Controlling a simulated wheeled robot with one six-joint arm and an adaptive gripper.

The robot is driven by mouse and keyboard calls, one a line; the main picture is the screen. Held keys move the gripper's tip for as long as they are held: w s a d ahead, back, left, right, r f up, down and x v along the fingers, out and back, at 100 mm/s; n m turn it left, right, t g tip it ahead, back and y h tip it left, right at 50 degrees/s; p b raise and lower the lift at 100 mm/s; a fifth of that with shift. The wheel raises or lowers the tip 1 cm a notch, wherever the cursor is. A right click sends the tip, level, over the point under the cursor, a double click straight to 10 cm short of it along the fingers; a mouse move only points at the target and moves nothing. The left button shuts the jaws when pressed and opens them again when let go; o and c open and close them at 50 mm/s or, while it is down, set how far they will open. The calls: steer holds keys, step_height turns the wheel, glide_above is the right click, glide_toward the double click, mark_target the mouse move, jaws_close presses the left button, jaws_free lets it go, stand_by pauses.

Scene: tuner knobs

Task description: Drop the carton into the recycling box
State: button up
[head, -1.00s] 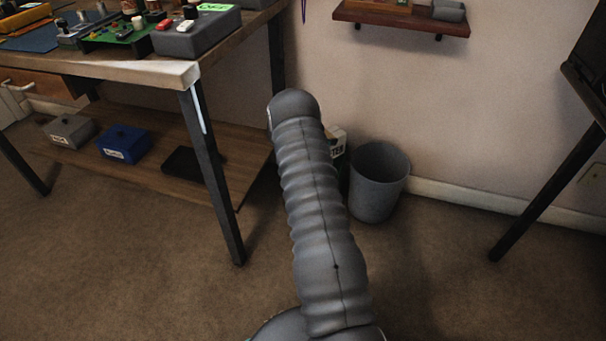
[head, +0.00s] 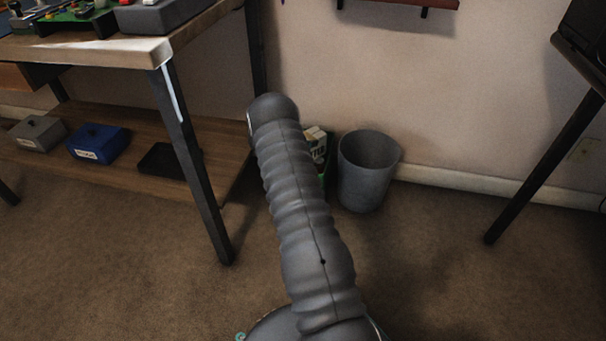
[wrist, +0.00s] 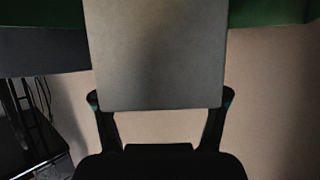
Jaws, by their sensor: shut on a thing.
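In the wrist view a plain grey-brown carton face (wrist: 155,55) fills the space between the two fingers of my gripper (wrist: 160,102), which is shut on it. In the head view my arm hides the gripper. Just right of the arm, a small white and green piece with dark lettering (head: 316,143) shows. Below it is a green surface (head: 328,168), probably the recycling box, mostly hidden by my arm. A wide green band (wrist: 275,12) also crosses behind the carton in the wrist view. I cannot tell whether the carton is above or inside the box.
A grey waste bin (head: 368,172) stands right of the green surface, by the wall. A workbench (head: 95,50) is at left, with a grey box (head: 38,133) and a blue box (head: 98,144) on its lower shelf. A dark table leg (head: 535,165) is at right.

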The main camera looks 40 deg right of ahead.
steer(key=o, duration=1.3)
steer(key=shift+o, duration=0.2)
steer(key=v, duration=1.2)
